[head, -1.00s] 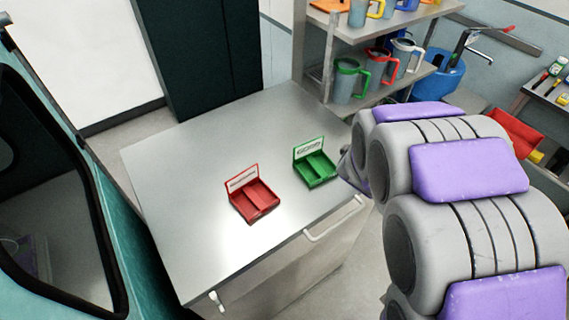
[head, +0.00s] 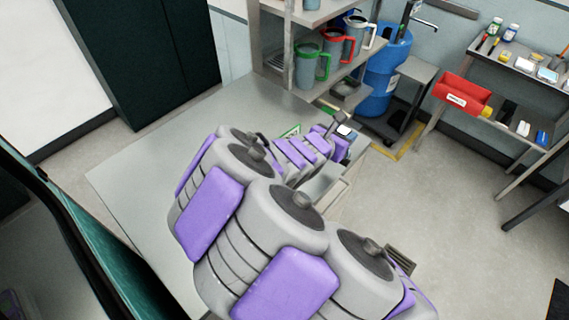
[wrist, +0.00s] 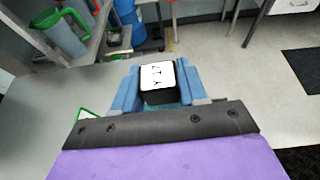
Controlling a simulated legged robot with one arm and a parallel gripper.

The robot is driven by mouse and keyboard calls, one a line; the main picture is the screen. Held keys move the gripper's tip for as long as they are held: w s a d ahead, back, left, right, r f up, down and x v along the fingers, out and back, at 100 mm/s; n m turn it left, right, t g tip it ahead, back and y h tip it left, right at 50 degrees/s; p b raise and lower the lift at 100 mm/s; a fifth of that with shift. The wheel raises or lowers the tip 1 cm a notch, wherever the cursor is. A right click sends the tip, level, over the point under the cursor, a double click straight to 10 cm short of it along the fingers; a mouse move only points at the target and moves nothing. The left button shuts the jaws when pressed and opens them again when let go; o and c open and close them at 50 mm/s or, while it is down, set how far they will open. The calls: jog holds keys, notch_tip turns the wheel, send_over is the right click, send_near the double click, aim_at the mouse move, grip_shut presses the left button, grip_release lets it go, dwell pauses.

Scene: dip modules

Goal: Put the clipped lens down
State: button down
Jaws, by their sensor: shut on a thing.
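The lens (wrist: 158,82) is a dark block with a white, marked top face. In the wrist view it sits between the blue fingers of my gripper (wrist: 157,88), which is shut on it. In the head view my gripper (head: 340,132) is small, at the far end of my arm, over the right edge of the metal table, and the lens shows there only as a small pale top (head: 345,130). What lies under the lens is hidden.
The metal table (head: 125,180) is largely clear at left. A green tray (head: 291,131) is mostly hidden behind my arm; its edge shows left of my gripper in the wrist view (wrist: 87,114). Shelves with pitchers (head: 312,65) stand behind. A red bin (head: 462,95) is right.

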jog(key=shift+s+d, duration=0.1)
jog(key=shift+s, duration=0.15)
jog(key=d, duration=0.1)
jog(key=d+m, duration=0.1)
jog(key=s+d+g+h, duration=0.1)
jog(key=shift+d+f, duration=0.2)
jog(key=shift+f, duration=0.15)
jog(key=shift+s+a+m, duration=0.1)
jog(key=shift+s+m, duration=0.1)
jog(key=shift+m, duration=0.1)
jog(key=w+a+f+b, duration=0.1)
jog(key=w+a+f, duration=0.1)
jog(key=a, duration=0.6)
jog(key=w+a+f+b, duration=0.1)
jog(key=w+a+f, duration=0.2)
jog(key=a, duration=0.5)
jog(key=c, duration=1)
grip_release()
jog(key=shift+a+f, duration=0.15)
jog(key=shift+a, duration=0.15)
jog(key=o, duration=0.3)
jog(key=shift+a, duration=0.4)
jog(key=shift+o, duration=0.5)
jog(key=shift+d, duration=0.55)
jog(key=p+v, duration=0.2)
jog(key=v, duration=1)
jog(key=shift+r, duration=0.2)
